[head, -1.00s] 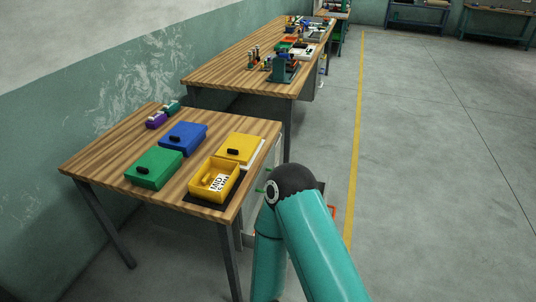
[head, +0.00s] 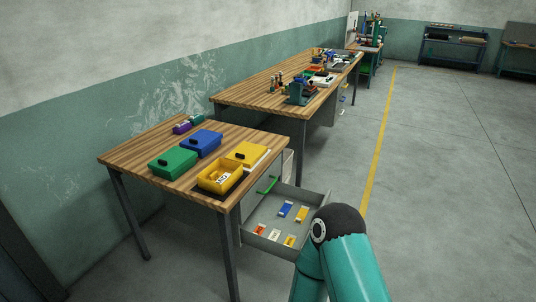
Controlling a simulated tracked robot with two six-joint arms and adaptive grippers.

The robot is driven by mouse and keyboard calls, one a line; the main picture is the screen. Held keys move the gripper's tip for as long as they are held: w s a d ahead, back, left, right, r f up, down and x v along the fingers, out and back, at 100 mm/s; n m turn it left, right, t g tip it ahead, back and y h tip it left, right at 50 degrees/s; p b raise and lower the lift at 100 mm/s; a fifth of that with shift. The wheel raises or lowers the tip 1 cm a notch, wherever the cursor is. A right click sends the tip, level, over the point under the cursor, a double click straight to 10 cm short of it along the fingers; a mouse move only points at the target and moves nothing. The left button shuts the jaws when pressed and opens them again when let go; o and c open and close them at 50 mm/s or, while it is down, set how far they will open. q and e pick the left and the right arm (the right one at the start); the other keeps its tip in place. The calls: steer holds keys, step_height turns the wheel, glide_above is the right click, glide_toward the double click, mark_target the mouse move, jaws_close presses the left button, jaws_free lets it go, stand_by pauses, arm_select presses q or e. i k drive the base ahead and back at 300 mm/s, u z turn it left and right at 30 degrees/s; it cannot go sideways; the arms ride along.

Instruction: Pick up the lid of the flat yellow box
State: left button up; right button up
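The yellow lid (head: 247,152) with a small black handle lies flat on the near wooden table, just behind the yellow box. The yellow box (head: 209,184) stands open on a dark mat near the table's front right corner. A white label with dark writing (head: 222,178) shows inside it. One teal arm of mine, with a black joint, comes in at the bottom right, beside the open drawer. Neither of my grippers is in view.
Green (head: 173,162) and blue (head: 203,143) lidded boxes stand left of the yellow box. An open grey drawer (head: 258,222) holding several small coloured items juts out right of the table. A longer, cluttered workbench (head: 240,98) stands behind. The floor at right is clear.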

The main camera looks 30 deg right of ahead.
mark_target(247, 153)
steer(key=z, duration=0.1)
steer(key=i, duration=1)
steer(key=z, duration=0.05)
